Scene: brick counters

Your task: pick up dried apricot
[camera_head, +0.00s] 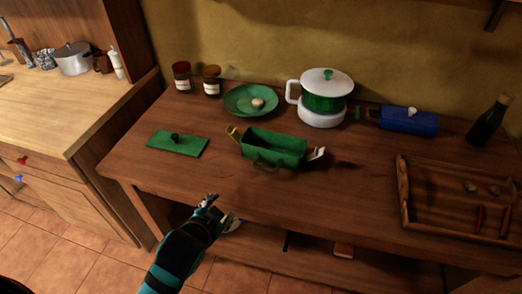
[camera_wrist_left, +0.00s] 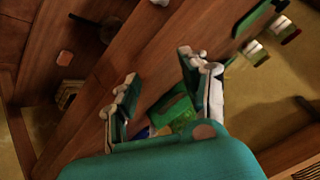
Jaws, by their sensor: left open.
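I cannot say for sure which thing is the dried apricot. Two small tan-brown pieces, one (camera_head: 469,186) beside the other (camera_head: 493,190), lie in the wooden tray (camera_head: 404,192) at the right of the counter. A pale round item (camera_head: 257,103) sits on the green plate (camera_head: 238,95). My left gripper (camera_head: 222,212) is open and empty at the counter's front edge, in front of the open green box (camera_head: 272,150) and far left of the tray. Its spread fingers also show in the left wrist view (camera_wrist_left: 164,90). My right gripper is out of view.
A green lid (camera_head: 177,143) with a dark knob lies at the left. Two jars, a white-and-green pot (camera_head: 323,92), a blue box (camera_head: 408,121) and a dark bottle (camera_head: 489,120) stand along the back. Red pieces (camera_head: 480,218) lie in the tray. The front middle of the counter is clear.

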